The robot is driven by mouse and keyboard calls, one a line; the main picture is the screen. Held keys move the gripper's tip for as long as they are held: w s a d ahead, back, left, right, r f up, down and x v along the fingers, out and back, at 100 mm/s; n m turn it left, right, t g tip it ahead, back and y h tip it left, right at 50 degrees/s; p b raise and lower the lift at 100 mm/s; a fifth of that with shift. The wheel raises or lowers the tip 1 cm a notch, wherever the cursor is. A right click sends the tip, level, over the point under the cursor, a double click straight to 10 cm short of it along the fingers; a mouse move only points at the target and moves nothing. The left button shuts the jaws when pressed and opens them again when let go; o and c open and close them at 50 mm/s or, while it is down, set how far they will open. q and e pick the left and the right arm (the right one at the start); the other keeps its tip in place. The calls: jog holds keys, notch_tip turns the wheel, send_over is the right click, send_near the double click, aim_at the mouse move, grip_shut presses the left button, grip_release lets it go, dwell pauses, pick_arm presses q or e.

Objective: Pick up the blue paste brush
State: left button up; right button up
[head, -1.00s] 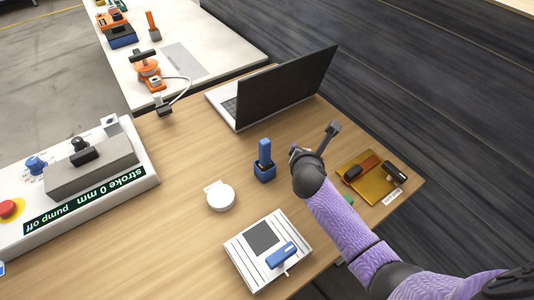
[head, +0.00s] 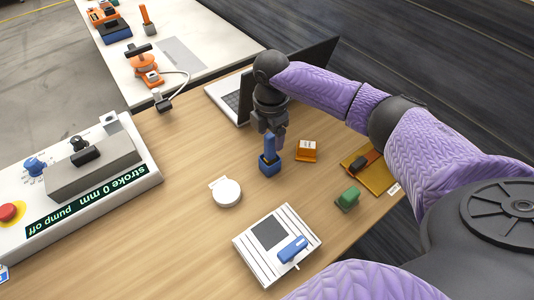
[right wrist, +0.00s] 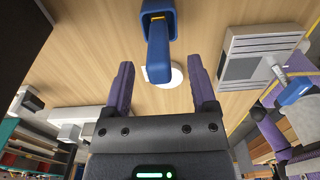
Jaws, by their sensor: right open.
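The blue paste brush (head: 269,144) stands upright in a small blue holder (head: 270,168) on the wooden table, in front of the laptop. My right gripper (head: 274,131) points down at the top of the brush handle and partly covers it. In the right wrist view the brush handle (right wrist: 158,55) rises from its holder (right wrist: 157,8) toward the open fingers of my right gripper (right wrist: 161,78). My left gripper is not in view.
A laptop (head: 233,97) stands behind my right arm. A round white piece (head: 227,193), a white device with a blue handle (head: 275,244), an orange block (head: 306,151), a green block (head: 348,198) and a yellow-brown tray (head: 374,179) surround the brush. A control panel (head: 120,178) lies left.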

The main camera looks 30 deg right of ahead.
notch_tip(320, 180, down, 3)
jog(key=shift+f, duration=0.1)
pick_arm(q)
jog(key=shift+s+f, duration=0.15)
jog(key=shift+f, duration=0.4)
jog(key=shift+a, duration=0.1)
pick_arm(e)
jog(key=shift+c, duration=0.3)
grip_shut()
jog(key=shift+r, duration=0.2)
notch_tip(320, 180, up, 9)
jog(key=p, duration=0.2)
jog(key=shift+r+p, duration=0.15)
jog(key=shift+p, duration=0.25)
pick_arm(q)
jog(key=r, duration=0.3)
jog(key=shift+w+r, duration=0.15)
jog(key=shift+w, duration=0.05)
pick_arm(e)
jog(key=shift+r, duration=0.25)
